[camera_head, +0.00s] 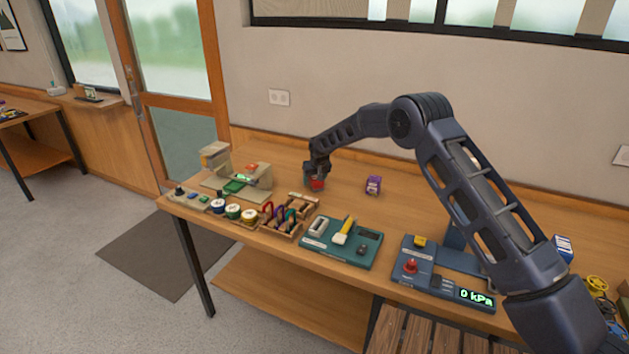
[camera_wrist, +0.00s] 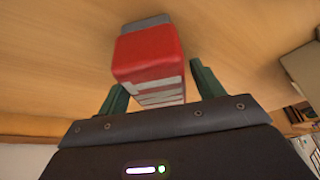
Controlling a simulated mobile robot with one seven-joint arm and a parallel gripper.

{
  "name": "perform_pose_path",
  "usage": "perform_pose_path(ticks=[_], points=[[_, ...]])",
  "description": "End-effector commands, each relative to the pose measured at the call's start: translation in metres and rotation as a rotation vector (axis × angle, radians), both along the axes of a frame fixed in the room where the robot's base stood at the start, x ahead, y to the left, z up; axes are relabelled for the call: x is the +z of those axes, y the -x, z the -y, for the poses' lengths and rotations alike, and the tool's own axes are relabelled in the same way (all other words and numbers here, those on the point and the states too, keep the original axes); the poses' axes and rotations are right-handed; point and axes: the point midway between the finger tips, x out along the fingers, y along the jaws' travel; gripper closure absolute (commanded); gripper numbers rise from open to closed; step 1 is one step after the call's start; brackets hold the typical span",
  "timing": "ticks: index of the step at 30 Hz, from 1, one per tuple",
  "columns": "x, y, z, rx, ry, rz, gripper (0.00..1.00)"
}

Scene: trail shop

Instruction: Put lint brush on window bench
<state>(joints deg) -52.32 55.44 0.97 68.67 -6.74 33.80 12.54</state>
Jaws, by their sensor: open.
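My gripper (camera_head: 314,172) is low over the long wooden bench (camera_head: 345,182), at a small red thing (camera_head: 317,184). In the wrist view my gripper (camera_wrist: 161,85) has its two green fingers apart, one on each side of a red block-shaped thing (camera_wrist: 148,52) with a grey end and pale stripes. Whether the fingers touch it is unclear. It may be the lint brush, but I cannot tell for sure. A wooden ledge (camera_head: 112,102) under the left window may be the window bench; small things lie on it.
A purple box (camera_head: 373,185) stands right of my gripper. A beige machine (camera_head: 252,172), wooden racks (camera_head: 288,226), a teal board (camera_head: 327,253) and a blue gauge panel (camera_head: 418,280) line the front of the bench. Another table (camera_head: 30,110) is at far left. Open floor lies between.

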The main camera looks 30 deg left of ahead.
Motion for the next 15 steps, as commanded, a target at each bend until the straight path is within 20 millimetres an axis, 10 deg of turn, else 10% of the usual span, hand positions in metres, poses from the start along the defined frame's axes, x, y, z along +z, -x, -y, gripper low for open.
perform_pose_path(ticks=[15], points=[[0.077,0.022,0.022,0.0,-0.002,0.001,0.33]])
